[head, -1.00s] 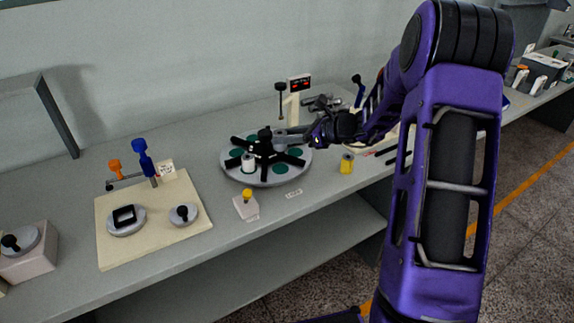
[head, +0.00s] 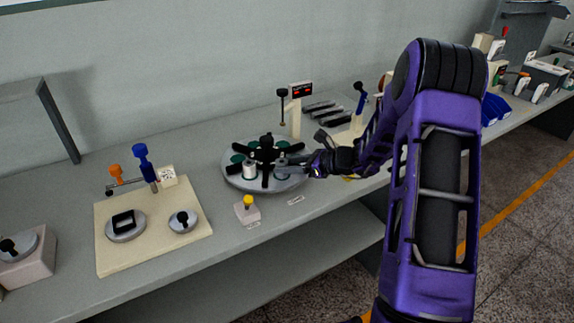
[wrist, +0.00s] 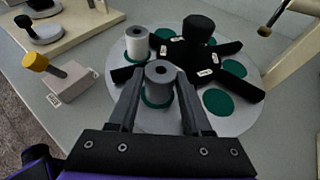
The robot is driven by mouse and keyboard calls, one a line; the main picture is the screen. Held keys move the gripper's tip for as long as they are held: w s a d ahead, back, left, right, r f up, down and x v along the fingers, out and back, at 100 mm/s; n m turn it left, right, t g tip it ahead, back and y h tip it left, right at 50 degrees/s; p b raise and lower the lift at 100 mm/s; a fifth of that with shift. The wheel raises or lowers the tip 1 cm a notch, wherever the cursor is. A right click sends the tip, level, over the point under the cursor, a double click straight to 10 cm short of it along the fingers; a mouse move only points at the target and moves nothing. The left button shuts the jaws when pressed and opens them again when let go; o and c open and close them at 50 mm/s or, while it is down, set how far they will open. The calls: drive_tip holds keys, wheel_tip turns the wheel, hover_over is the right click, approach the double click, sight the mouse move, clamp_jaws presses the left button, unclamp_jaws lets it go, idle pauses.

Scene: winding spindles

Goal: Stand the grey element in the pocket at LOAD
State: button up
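The grey element (wrist: 159,83) is a cylinder with a dark hole in its top. It stands upright at a teal pocket of the round plate (wrist: 238,120), on the side nearest the wrist camera. In the head view the grey element (head: 282,173) is at the plate's front right. My gripper (wrist: 160,78) has one finger on each side of it, with narrow gaps showing, so it looks open. In the head view my gripper (head: 292,163) reaches in from the right. The lower part of the element is partly hidden. I cannot read a LOAD label.
A white spool (wrist: 138,43) stands in the neighbouring pocket. The black spider hub (wrist: 199,35) rises mid-plate, its arms between the pockets. A yellow-knobbed block (head: 247,209) stands in front of the plate. A post with a red display (head: 297,105) stands behind. Other teal pockets are empty.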

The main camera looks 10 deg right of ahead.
drive_tip(key=o, duration=0.3)
drive_tip(key=shift+o, duration=0.2)
drive_tip(key=shift+r, duration=0.1)
drive_tip(key=shift+r+p, duration=0.25)
drive_tip(key=shift+p, duration=0.05)
drive_tip(key=v, duration=1.2)
drive_tip(key=shift+a, duration=0.1)
